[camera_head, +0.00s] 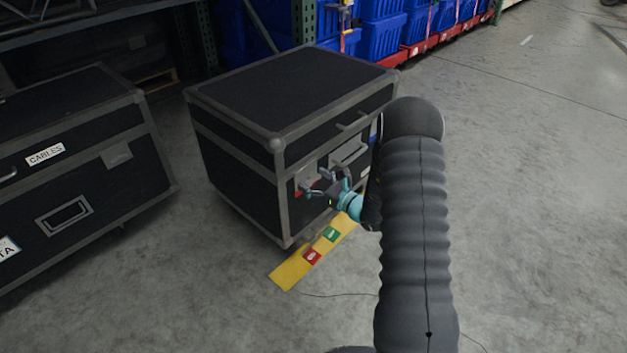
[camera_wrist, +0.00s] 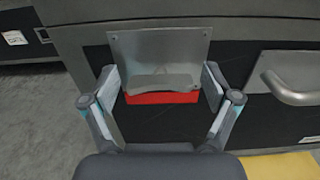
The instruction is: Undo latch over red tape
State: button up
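A black case (camera_head: 236,165) with grey metal edges stands on the floor. On its front, in the wrist view, is a grey metal latch plate (camera_wrist: 158,48) with a lip at its lower edge. Red tape (camera_wrist: 162,98) shows just under that lip, and a bit of it shows in the head view (camera_head: 299,194). My gripper (camera_head: 318,186) is at the case front. In the wrist view its two fingers (camera_wrist: 160,82) stand apart, one on each side of the latch. Whether they touch the latch I cannot tell.
A grey handle (camera_wrist: 295,88) sits right of the latch. A yellow strip (camera_head: 290,272) with red and green labels lies on the floor in front. Another case marked CABLES (camera_head: 75,190) stands left. Blue totes (camera_head: 380,38) are behind. The floor to the right is clear.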

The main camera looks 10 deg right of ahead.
jog(key=c, duration=1.1)
jog(key=shift+o, duration=0.2)
jog(key=shift+f+b, duration=0.1)
jog(key=shift+b, duration=0.35)
jog(key=n+b, duration=0.1)
jog(key=b, duration=0.1)
jog(key=n+b, duration=0.2)
jog(key=b, duration=0.1)
jog(key=shift+f+n+b, duration=0.25)
jog(key=shift+n+b, duration=0.1)
jog(key=shift+n, duration=0.05)
jog(key=n+b, duration=0.3)
jog(key=b, duration=0.1)
jog(key=shift+s+a+r+n, duration=0.1)
jog(key=shift+n, duration=0.2)
jog(key=n, duration=0.2)
jog(key=n+b, duration=0.1)
jog(key=n, duration=0.1)
jog(key=shift+r+n, duration=0.2)
jog(key=shift+n, duration=0.1)
jog(key=n, duration=0.5)
jog(key=shift+f+n, duration=0.1)
jog(key=shift+n, duration=0.3)
